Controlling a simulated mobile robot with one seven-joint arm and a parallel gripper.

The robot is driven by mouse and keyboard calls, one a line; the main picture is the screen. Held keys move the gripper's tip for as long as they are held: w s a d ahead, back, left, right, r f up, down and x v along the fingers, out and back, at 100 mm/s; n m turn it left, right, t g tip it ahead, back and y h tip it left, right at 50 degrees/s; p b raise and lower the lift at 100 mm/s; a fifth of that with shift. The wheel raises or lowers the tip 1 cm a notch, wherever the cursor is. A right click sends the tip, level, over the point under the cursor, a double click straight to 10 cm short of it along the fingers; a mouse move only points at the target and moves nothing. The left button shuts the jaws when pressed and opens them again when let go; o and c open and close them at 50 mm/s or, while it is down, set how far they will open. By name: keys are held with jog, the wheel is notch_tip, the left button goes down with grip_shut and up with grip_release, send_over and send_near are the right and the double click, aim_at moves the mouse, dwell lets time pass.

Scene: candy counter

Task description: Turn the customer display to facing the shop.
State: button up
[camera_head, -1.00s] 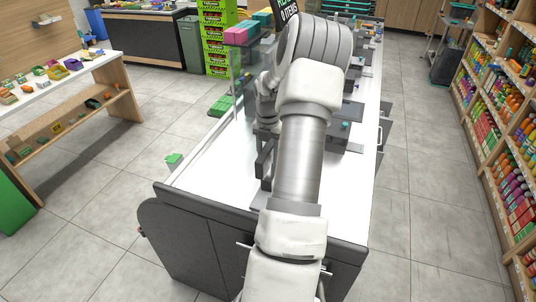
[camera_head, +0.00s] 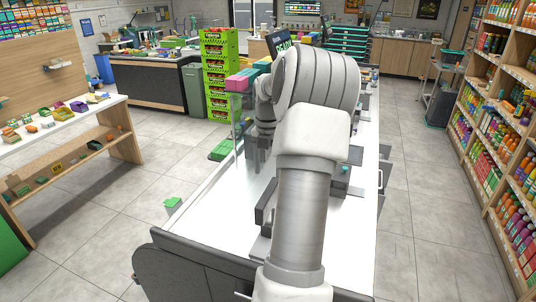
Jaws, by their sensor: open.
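A black screen with light and green lettering (camera_head: 278,42) stands above the far part of the counter, partly hidden behind my arm. A dark, narrow upright panel on a base (camera_head: 266,204) stands on the near part of the white counter, partly hidden by my arm. I cannot tell for certain which of the two is the customer display. My gripper (camera_head: 256,158) points down over the counter, left of my forearm and beyond the dark panel. It is open, with nothing visible between its fingers, and looks apart from both.
The white counter (camera_head: 205,209) runs away from me, with pink and teal boxes (camera_head: 243,78) at its far left. More dark devices (camera_head: 343,173) stand on its right side, partly behind my arm. Shelves (camera_head: 505,130) line the right wall.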

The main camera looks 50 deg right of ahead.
notch_tip(320, 180, up, 5)
jog(key=shift+r, duration=0.1)
dwell(0.7)
